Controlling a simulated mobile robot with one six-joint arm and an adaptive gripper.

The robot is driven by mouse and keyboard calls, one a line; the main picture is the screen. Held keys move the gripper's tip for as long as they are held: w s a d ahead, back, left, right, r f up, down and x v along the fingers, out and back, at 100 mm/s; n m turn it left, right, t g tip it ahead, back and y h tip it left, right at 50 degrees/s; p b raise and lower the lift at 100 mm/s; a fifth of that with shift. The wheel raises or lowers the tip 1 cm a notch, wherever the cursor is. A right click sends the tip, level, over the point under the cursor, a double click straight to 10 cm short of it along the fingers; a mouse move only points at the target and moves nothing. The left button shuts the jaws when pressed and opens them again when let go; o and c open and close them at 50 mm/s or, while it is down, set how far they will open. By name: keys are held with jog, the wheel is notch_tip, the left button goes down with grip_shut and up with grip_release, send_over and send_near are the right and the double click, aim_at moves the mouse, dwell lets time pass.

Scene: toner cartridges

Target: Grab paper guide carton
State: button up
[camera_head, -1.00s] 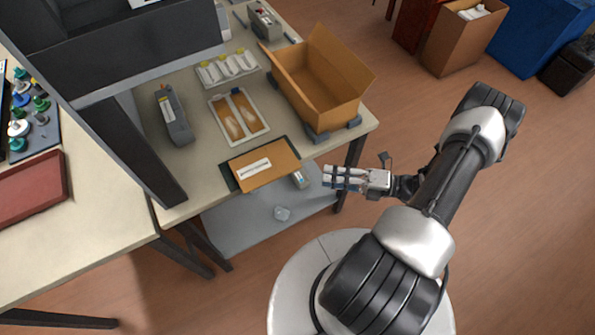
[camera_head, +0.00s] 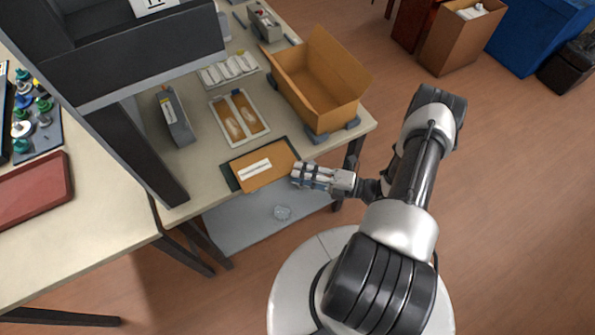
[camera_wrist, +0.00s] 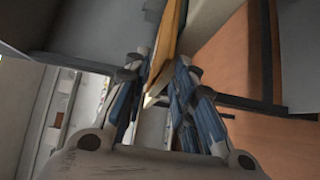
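The paper guide carton is a flat orange-brown carton (camera_head: 270,179) with a white label. It lies on a dark mat (camera_head: 233,178) at the table's front edge, its right end near or just over the edge. My gripper (camera_head: 298,176) is at the carton's right end, coming in from the right. In the wrist view my fingers (camera_wrist: 155,85) stand apart, one on each side of the carton's orange edge (camera_wrist: 168,45). I cannot tell whether they touch it.
An open cardboard box (camera_head: 318,87) stands behind on the right. A tray with two compartments (camera_head: 262,130), a white cartridge tray (camera_head: 229,70) and a grey cartridge (camera_head: 175,117) lie further back. A grey lower shelf (camera_head: 250,225) is below. A dark rack stands to the left.

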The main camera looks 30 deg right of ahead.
jog(key=shift+w+a, duration=0.2)
jog(key=shift+w, duration=0.05)
grip_shut()
dwell(0.5)
dwell(0.5)
notch_tip(320, 180, up, 3)
jog(key=shift+f+p, duration=0.2)
jog(key=shift+p, duration=0.65)
jog(key=s+d+r, duration=0.5)
jog(key=s+d, duration=0.4)
jog(key=d, duration=0.1)
jog(key=shift+s, duration=0.35)
jog(key=shift+d, duration=0.1)
